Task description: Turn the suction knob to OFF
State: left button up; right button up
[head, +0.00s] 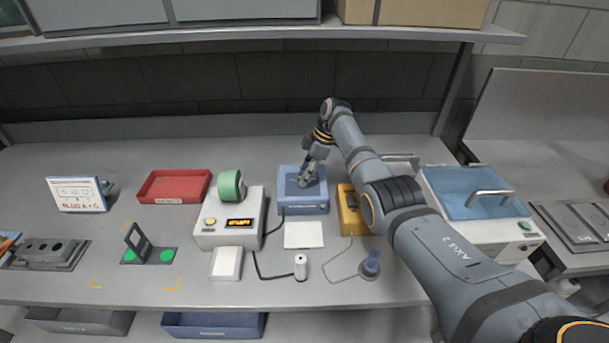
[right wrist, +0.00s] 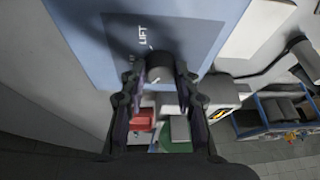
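A blue box (head: 289,204) stands in the middle of the bench, and its top face also shows in the right wrist view (right wrist: 95,40). A dark round knob (right wrist: 160,65) stands on that face, near a dark panel with the word LIFT; I cannot read a setting on it. My right gripper (head: 305,181) reaches down over the box. In the right wrist view its fingers (right wrist: 162,78) are apart, one on each side of the knob; I see no clear contact. In the head view the gripper hides the knob. My left gripper is not in view.
A white device with a green roll (head: 231,186) and a red tray (head: 173,187) stand left of the box. A yellow meter (head: 350,212) is close on the right, with a blue-lidded bath (head: 465,195) beyond.

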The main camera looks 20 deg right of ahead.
jog(key=o, duration=0.4)
jog(key=v, duration=1.2)
